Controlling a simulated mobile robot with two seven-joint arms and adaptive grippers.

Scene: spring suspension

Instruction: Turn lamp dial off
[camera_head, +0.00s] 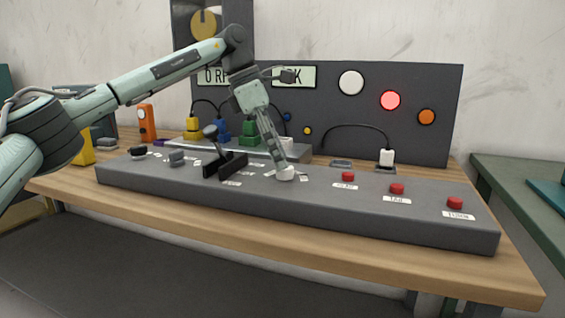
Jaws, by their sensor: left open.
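A long dark grey control console (400,222) lies on the wooden table. A small pale knob (286,174) sits near the middle of its top. My left gripper (282,165) points down at this knob, its fingertips at or just above it; I cannot tell whether they touch. Its jaws are open, and the fingers partly cover the knob. Two dark knobs, one farther left (138,152) and one nearer (177,156), sit on the console's left part. The labels are too small to read, so which knob is the lamp dial is unclear. My right gripper is out of view.
Several red buttons (397,189) line the console's right part. The upright panel (330,108) behind carries a white disc (351,83), a bright red light (390,100) and an orange disc (427,117). Coloured plugs (250,132) stand behind the console.

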